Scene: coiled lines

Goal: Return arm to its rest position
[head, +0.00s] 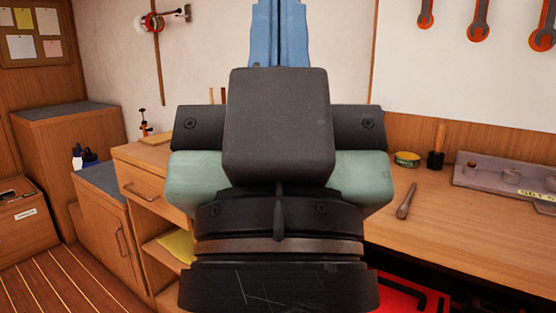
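My gripper (278,125) fills the middle of the head view, seen from behind and close up. Its dark block, black side pieces and pale green parts sit above a thick black ring section of my arm. The fingertips are hidden behind the body, so I cannot see whether they are open or shut, or whether they hold anything. The arm covers the middle of the workbench (475,235) behind it; I cannot tell whether it touches the bench.
A screwdriver-like tool (407,201), a round tin (407,159) and a dark cup (436,160) are on the bench. A grey holder (510,182) stands at the right. Wooden cabinets (105,215) are at the left. A blue item (279,35) shows above my gripper. Wooden floor (65,280) is clear lower left.

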